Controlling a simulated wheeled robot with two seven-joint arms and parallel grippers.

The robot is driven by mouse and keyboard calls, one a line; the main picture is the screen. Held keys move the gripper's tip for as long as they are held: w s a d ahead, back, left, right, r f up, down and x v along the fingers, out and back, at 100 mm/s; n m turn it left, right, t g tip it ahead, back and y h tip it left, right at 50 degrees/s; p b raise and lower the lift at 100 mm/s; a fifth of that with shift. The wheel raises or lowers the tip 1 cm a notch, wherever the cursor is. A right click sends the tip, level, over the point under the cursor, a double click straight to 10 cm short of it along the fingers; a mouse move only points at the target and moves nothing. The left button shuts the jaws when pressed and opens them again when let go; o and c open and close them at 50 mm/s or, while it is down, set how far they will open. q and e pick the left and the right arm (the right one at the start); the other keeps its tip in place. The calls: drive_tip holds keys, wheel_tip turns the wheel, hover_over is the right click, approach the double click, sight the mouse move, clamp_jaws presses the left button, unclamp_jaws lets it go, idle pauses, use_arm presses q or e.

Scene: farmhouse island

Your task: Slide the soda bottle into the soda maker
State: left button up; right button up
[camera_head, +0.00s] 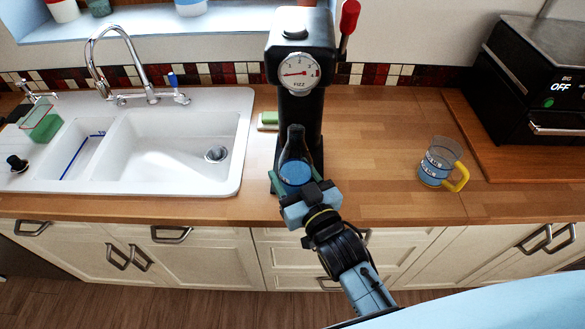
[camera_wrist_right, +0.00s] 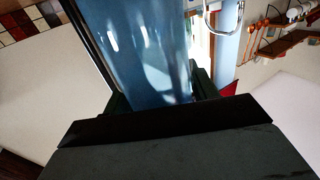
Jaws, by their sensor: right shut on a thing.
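The soda maker (camera_head: 301,110) is a tall black machine with a round white dial and a red lever, standing on the wooden counter. The soda bottle (camera_head: 296,165) is dark and translucent with blue at its bottom, and stands upright in front of the soda maker's column. I cannot tell whether its neck meets the machine. My right gripper (camera_head: 308,196) is shut on the bottle low on its body and hides its lower part. In the right wrist view the bottle (camera_wrist_right: 150,50) fills the space between the fingers. My left gripper is not in view.
A white sink (camera_head: 180,150) with a chrome faucet is at left. A green sponge (camera_head: 268,119) lies behind the bottle. A clear mug with a yellow handle (camera_head: 439,163) stands at right, near a black appliance (camera_head: 530,80). The counter between the soda maker and mug is clear.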

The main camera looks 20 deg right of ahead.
drive_tip(key=shift+r, duration=0.1)
drive_tip(key=shift+f+b, duration=1.4)
drive_tip(key=shift+f, duration=1)
drive_tip(key=shift+w+d+r, duration=0.1)
drive_tip(key=shift+w+d, duration=0.1)
drive_tip(key=shift+w, duration=0.3)
drive_tip(key=shift+f, duration=0.2)
drive_tip(key=shift+w, duration=0.1)
drive_tip(key=shift+w+d, duration=0.35)
drive_tip(key=shift+w, duration=0.55)
